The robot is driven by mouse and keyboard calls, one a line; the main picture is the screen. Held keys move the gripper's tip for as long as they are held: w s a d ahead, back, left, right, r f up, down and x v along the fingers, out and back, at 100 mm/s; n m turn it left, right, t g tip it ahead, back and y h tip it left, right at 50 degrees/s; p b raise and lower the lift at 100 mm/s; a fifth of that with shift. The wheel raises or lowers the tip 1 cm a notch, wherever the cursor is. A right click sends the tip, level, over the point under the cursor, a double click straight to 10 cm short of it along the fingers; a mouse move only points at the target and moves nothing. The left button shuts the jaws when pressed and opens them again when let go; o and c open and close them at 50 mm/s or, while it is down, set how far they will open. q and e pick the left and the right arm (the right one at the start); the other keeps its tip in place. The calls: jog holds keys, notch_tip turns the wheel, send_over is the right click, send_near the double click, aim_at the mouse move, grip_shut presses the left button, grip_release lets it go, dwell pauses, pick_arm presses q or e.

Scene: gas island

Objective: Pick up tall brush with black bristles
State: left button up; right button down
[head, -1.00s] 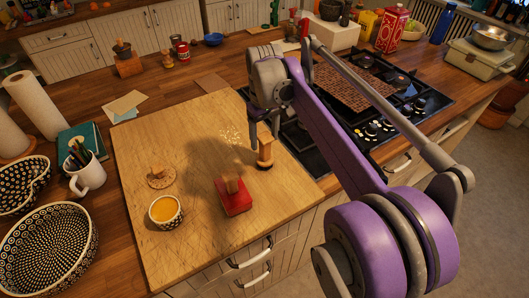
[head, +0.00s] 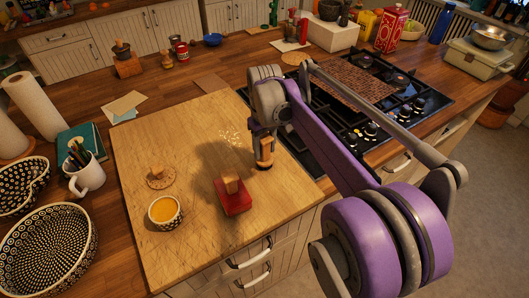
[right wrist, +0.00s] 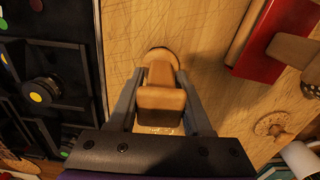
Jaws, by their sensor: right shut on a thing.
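The tall brush (head: 264,159) stands upright on the wooden cutting board near its right edge, with a wooden handle and a dark band of bristles at its foot. My right gripper (head: 264,141) reaches down over it and is shut on its handle. The brush appears to still touch the board. My left gripper is not in view.
A red block with a wooden handle (head: 233,199) is close by on the board (head: 190,120). A bowl of yellow liquid (head: 165,211) and a round wooden-knobbed piece (head: 160,178) lie further left. The black gas hob (head: 345,140) borders the board's right side.

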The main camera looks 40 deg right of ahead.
notch_tip(320, 180, up, 10)
jog(key=shift+p, duration=0.3)
dwell(0.3)
jog(key=c, duration=1.1)
grip_release()
grip_shut()
